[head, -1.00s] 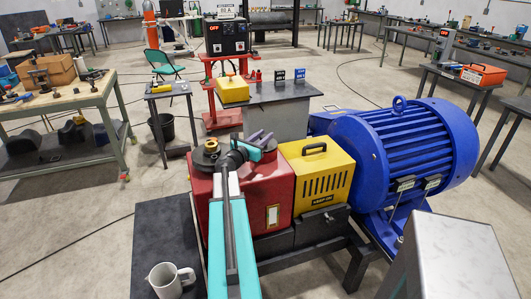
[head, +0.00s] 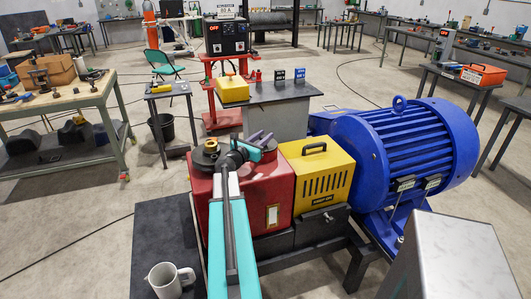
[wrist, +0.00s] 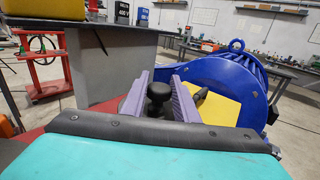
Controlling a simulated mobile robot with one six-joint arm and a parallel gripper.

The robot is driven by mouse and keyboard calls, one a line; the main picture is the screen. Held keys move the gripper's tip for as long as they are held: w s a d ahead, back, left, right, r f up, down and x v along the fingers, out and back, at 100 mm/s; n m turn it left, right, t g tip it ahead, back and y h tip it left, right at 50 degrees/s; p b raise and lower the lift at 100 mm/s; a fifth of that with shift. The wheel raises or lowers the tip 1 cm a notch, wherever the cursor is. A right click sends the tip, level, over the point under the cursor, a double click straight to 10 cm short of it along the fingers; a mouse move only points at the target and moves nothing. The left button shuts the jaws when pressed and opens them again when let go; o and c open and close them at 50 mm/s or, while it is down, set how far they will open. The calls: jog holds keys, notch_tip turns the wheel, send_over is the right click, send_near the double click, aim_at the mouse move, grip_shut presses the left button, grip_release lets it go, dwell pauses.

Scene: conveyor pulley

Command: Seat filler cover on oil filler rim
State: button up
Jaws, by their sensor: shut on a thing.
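My gripper (head: 262,139) is over the top of the red gearbox housing (head: 240,205). In the wrist view its two purple fingers (wrist: 160,95) stand either side of a black knobbed part, which I take to be the filler cover (wrist: 158,92), and are shut on it. The cover's underside is hidden, and the head view hides most of the cover behind my arm. A round dark flange with a brass-coloured top (head: 210,150) sits on the housing, left of my gripper. I cannot make out the oil filler rim, or whether the cover touches it.
A yellow guard (head: 318,178) with a handle and the large blue motor (head: 405,150) stand right of the housing. A white mug (head: 170,279) is on the dark bench at front left. A grey cabinet top (head: 450,262) is at front right.

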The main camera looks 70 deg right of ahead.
jog(key=shift+f, duration=0.3)
dwell(0.6)
jog(key=o, duration=1.2)
jog(key=shift+o, duration=0.2)
jog(key=shift+b+v, duration=1.7)
jog(key=shift+v, duration=5.2)
